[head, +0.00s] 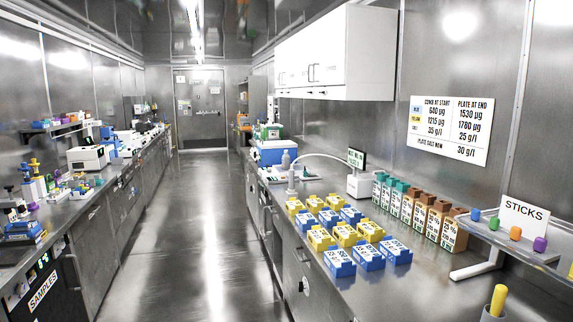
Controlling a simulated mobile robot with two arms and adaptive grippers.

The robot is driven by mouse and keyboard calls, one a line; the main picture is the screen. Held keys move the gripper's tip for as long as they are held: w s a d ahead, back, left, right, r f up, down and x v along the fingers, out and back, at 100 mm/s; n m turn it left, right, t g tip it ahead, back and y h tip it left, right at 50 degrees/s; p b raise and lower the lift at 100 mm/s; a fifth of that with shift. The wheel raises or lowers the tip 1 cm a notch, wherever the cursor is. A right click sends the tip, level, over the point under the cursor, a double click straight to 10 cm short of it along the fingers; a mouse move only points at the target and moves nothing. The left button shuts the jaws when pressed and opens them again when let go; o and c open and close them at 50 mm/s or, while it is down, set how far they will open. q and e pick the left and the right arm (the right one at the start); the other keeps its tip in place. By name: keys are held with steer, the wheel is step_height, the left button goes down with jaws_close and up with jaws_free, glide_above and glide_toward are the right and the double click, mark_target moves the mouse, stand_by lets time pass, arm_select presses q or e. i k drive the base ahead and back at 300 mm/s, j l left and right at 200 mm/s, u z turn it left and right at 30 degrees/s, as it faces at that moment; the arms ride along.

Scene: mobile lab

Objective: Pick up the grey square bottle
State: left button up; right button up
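I cannot make out a clearly grey square bottle in the head view. A row of upright box-shaped containers with labels stands on the right bench against the wall. Some have teal tops (389,192) and others have brown tops (427,216). Neither of my grippers is in view.
A rack (510,245) with coloured sticks stands at right. A scale-like device (359,183) stands behind. The left bench (75,205) is cluttered. The aisle floor (205,230) is clear.

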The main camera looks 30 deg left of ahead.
mark_target(285, 159)
steer(key=i+j+u, duration=0.3)
steer(key=i+j, duration=0.15)
steer(key=i+j+u, duration=0.25)
steer(key=i+j, duration=0.15)
steer(key=i+j+u, duration=0.3)
steer(key=i, duration=0.25)
steer(key=i+u, duration=0.25)
steer(key=i, duration=0.25)
steer(key=i+j+u, duration=0.1)
steer(key=i+u, duration=0.2)
steer(key=i, duration=0.25)
steer(key=i+z, duration=0.15)
steer(key=i, duration=0.35)
steer(key=i+j+z, duration=0.1)
steer(key=i, duration=0.4)
steer(key=i+j+z, duration=0.15)
steer(key=i, duration=0.35)
steer(key=i+j+z, duration=0.15)
steer(key=i, duration=0.3)
